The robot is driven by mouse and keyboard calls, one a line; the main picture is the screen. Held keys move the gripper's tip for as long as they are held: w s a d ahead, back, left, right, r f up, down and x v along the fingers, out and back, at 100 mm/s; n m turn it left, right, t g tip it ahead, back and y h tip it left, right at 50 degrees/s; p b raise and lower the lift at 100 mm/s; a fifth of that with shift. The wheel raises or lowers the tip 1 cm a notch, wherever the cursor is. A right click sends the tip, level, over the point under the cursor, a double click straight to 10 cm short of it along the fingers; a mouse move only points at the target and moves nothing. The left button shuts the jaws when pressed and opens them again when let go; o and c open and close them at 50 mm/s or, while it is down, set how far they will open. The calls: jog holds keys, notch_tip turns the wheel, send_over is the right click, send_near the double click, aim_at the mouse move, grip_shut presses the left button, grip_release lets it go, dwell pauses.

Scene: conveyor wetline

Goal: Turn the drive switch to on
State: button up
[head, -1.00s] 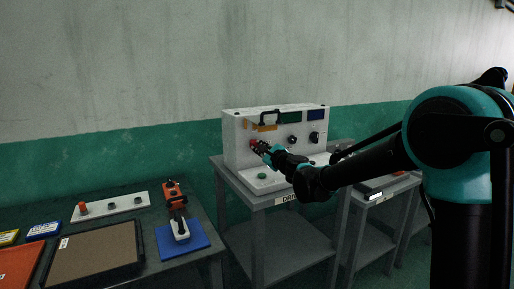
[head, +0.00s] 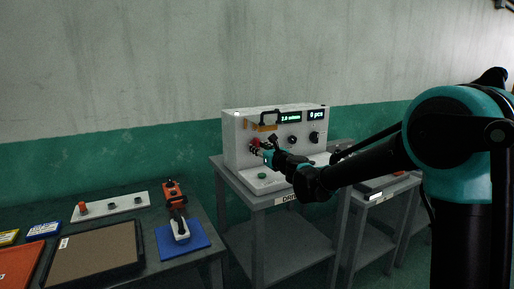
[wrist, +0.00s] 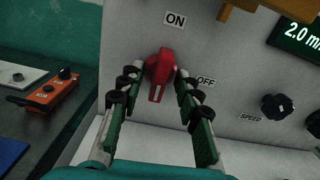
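The drive switch is a red rotary handle (wrist: 161,70) on the front of a white control box (head: 235,152). In the wrist view an ON label (wrist: 175,20) sits above it and an OFF label (wrist: 206,81) to its right. In the head view my gripper (head: 256,150) is at the box's left front and partly hides the switch.
The box's displays (head: 291,118) are lit, reading 2.0 and 0 pcs. A black speed knob (wrist: 277,106) is right of the switch. A yellow bracket (wrist: 226,10) juts out above. A side table (head: 205,262) holds a blue mat (head: 199,232) and an orange device (head: 173,190).

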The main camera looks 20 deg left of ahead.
jog(key=shift+v, duration=3.55)
jog(key=s+d+f+n+g+h, duration=0.2)
jog(key=s+d+f+n, duration=0.6)
jog(key=d, duration=0.8)
jog(key=s+d+f+n+g+h, duration=0.3)
jog(key=s+d+f+n+h, duration=0.4)
jog(key=d+f, duration=0.5)
jog(key=s+d+f+n+g+h, duration=0.2)
jog(key=s+d+f+n, duration=0.8)
jog(key=d, duration=1)
jog(key=h, duration=0.2)
jog(key=shift+s+f+h, duration=0.2)
jog(key=shift+f+h, duration=0.1)
jog(key=shift+h, duration=0.1)
